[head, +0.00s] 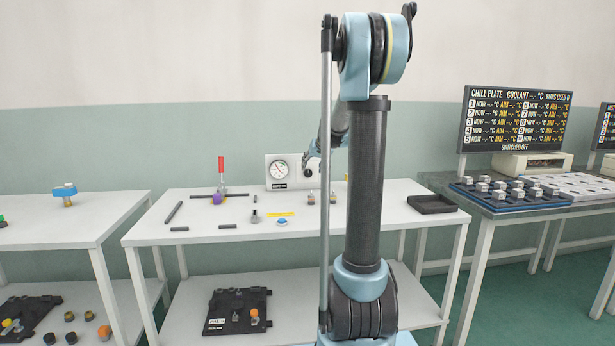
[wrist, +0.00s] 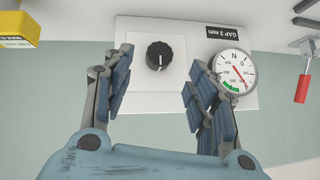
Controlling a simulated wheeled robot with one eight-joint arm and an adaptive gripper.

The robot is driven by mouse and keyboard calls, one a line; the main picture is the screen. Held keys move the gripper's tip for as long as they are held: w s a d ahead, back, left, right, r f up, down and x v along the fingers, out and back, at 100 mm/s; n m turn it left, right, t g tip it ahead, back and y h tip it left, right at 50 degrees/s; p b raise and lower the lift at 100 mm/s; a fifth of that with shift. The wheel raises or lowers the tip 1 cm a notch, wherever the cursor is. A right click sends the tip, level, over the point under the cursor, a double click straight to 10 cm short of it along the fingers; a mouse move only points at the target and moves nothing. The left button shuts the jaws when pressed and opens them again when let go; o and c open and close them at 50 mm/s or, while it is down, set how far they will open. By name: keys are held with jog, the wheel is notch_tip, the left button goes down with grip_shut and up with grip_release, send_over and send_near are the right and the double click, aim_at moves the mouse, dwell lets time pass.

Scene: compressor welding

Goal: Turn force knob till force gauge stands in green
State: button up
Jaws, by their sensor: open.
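The force knob (wrist: 160,56) is round and black with a white pointer line, on a white panel (wrist: 190,48). The force gauge (wrist: 232,70) is a white dial on the same panel; it also shows in the head view (head: 279,169). In the wrist view its needle points to the lower right, beside the green band and apparently outside it. My gripper (wrist: 158,76) is open, with one finger to each side of the knob in the picture. I see no contact with the knob. In the head view my arm hides the knob.
The panel stands at the back of a white table (head: 250,212). A red-handled clamp (head: 221,172), dark bars and small parts lie on the table. A dark tray (head: 432,204) is at its right. A yellow block (wrist: 18,28) shows at the wrist view's upper left.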

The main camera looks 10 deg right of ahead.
aim_at(308, 173)
jog(key=shift+x, duration=3.65)
jog(key=c, duration=1.1)
jog(key=shift+o, duration=0.2)
jog(key=shift+a, duration=0.3)
jog(key=shift+d, duration=0.3)
